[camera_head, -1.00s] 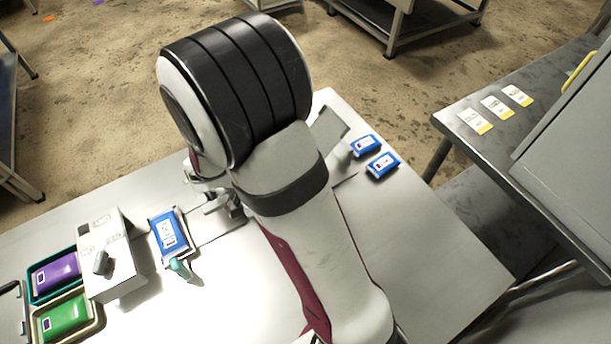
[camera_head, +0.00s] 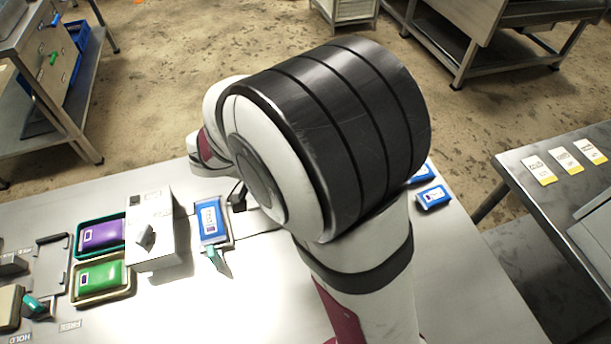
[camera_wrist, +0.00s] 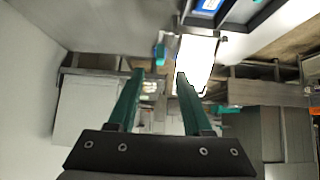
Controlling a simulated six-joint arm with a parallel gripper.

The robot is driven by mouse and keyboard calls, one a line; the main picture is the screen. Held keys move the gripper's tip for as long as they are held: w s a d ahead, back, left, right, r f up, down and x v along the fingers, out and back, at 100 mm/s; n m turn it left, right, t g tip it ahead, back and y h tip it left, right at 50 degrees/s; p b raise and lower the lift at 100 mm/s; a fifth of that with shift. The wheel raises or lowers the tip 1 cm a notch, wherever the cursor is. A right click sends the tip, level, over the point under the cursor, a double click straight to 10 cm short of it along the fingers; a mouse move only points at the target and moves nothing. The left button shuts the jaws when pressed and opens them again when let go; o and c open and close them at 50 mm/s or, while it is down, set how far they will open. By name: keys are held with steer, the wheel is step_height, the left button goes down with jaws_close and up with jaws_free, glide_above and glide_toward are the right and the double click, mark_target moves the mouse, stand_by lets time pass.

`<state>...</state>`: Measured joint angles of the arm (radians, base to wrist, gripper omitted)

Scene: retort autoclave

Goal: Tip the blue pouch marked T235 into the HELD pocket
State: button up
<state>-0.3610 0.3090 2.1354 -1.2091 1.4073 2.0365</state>
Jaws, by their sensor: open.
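A blue pouch (camera_head: 211,217) with a white label lies on a small grey tray with a teal handle (camera_head: 219,258), just right of a white box. Its print is too small to read. Two more blue pouches, a nearer one (camera_head: 433,196) and a farther one (camera_head: 422,173), lie at the table's right end, the farther partly hidden by my arm. My gripper shows in the wrist view (camera_wrist: 159,75), its teal fingers apart with nothing between them. A piece of blue pouch (camera_wrist: 208,4) shows at that view's top edge, away from the fingers. I cannot identify the HELD pocket.
The white box (camera_head: 152,228) has a dark knob. Left of it are a teal-rimmed tray (camera_head: 78,238) with a purple pouch and a beige tray (camera_head: 128,290) with a green pouch. Floor labels on the table read FREE and HOLD. White cards (camera_head: 539,168) lie on the right bench.

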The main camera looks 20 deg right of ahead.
steer(key=v, duration=0.7)
stand_by(0.9)
steer(key=s+a+f+n+y, duration=0.1)
steer(key=s+a+n+y, duration=0.2)
steer(key=s+n+y, duration=0.8)
steer(key=s+n, duration=0.1)
steer(key=s, duration=0.5)
steer(key=shift+s+f, duration=0.2)
steer(key=shift+f, duration=0.05)
